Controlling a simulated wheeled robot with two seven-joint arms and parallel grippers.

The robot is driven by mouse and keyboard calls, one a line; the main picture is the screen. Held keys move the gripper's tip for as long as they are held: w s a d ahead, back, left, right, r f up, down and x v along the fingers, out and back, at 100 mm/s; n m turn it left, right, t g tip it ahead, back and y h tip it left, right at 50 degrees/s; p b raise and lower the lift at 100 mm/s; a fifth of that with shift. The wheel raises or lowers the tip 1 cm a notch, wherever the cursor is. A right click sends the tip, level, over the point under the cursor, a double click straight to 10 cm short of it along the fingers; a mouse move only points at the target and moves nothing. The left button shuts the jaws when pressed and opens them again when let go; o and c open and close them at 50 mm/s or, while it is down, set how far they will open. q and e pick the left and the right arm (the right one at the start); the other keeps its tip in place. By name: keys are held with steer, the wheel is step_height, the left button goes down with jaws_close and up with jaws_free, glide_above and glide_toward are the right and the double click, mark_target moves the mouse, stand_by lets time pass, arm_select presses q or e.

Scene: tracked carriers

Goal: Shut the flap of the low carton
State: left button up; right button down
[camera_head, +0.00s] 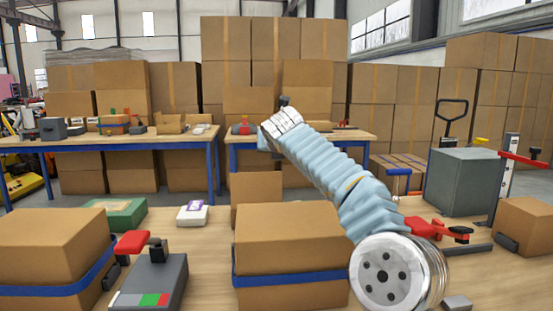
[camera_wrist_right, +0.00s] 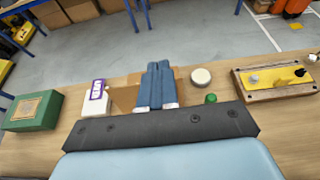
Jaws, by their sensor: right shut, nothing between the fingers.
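The low carton (camera_head: 290,245) is a brown box with a blue band, at the middle front of the table in the head view. A brown cardboard flap (camera_head: 256,188) stands up at its far side. Part of this cardboard (camera_wrist_right: 124,98) shows left of my right gripper (camera_wrist_right: 155,66) in the wrist view. The gripper's blue fingers are together and empty, overlapping the cardboard in the picture; I cannot tell whether they touch it. In the head view my right arm reaches over the carton's right side, and its fingers are not clearly seen. My left gripper is not in view.
Left of the carton are a larger strapped carton (camera_head: 45,245), a grey device with a red handle (camera_head: 152,275), a green box (camera_head: 117,214) and a white box (camera_head: 192,215). A grey-green box (camera_head: 463,180) stands right. A yellow part on a board (camera_wrist_right: 272,78) lies right in the wrist view.

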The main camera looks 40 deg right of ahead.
steer(key=a+r+n+t+b, duration=0.2)
steer(key=a+r+n+t, duration=0.25)
steer(key=r, duration=0.25)
steer(key=a+r+n+t+b, duration=0.1)
steer(key=a+r+n+t, duration=0.3)
steer(key=r, duration=0.4)
steer(key=a+n+t+y, duration=0.2)
steer(key=a+n+y, duration=0.1)
steer(key=n+y, duration=0.2)
steer(key=n+g+h+b, duration=0.4)
steer(key=n+g, duration=0.1)
steer(key=g, duration=0.7)
glide_toward(273, 173)
steer(key=shift+m+t, duration=0.25)
steer(key=p+x, duration=0.4)
steer(key=x, duration=0.1)
steer(key=shift+d+f+p, duration=0.15)
steer(key=shift+f+p, duration=0.15)
steer(key=shift+w+d+f, duration=0.25)
steer(key=shift+w, duration=0.2)
